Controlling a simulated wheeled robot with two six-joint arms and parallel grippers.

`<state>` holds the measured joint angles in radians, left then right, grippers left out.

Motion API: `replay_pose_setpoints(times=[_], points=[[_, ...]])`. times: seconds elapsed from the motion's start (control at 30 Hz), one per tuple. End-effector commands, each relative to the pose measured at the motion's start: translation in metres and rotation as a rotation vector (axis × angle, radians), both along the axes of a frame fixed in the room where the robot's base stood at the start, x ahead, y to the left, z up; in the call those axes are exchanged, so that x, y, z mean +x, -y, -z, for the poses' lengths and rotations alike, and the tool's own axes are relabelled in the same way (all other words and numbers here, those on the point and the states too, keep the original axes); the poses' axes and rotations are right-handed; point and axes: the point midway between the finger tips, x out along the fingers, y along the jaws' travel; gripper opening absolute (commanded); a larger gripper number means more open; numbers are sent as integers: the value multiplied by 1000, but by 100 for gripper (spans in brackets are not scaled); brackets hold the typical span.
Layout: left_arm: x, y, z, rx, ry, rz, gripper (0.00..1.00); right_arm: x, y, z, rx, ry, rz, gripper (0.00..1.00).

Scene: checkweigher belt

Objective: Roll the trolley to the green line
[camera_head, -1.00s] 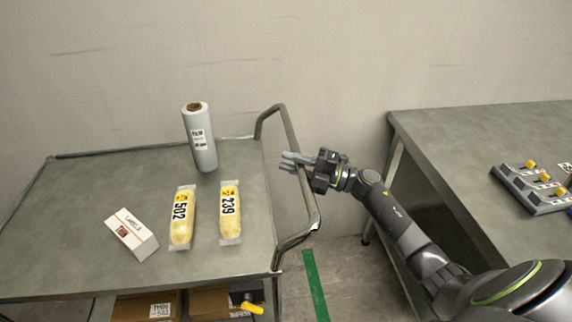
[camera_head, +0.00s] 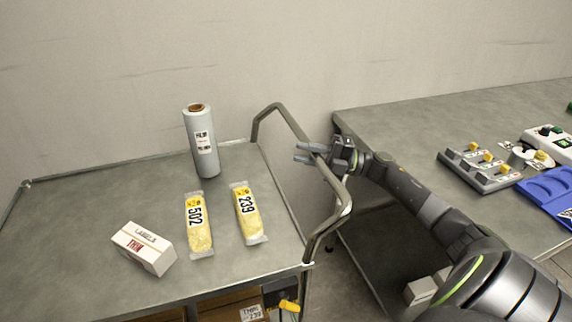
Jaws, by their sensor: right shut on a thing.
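The grey metal trolley (camera_head: 90,215) stands at the left, its tubular handle (camera_head: 333,182) on its right side. My right gripper (camera_head: 308,154) is shut on the handle's rail, its fingers reaching across the bar from the right. The green line is not visible in this view. My left gripper is not in view.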

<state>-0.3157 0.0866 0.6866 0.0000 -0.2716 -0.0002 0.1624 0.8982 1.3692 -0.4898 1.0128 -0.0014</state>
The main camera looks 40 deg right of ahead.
Motion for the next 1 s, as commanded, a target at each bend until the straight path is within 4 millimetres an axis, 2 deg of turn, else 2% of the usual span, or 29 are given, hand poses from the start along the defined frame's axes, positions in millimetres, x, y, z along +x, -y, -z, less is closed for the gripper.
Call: replay_pose_setpoints(times=[0.03, 0.2, 0.5, 0.73, 1.0], points=[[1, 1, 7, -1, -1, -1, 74, -3, 11, 5, -6, -2, 4, 0], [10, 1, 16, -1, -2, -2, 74, -11, 41, 5, -4, -2, 4, 0], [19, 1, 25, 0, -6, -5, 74, -23, 83, 3, -2, -1, 4, 0], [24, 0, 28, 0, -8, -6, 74, -28, 99, 2, -1, -1, 3, 0], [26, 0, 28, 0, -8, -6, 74, -30, 105, 1, -1, -1, 0, 0]])
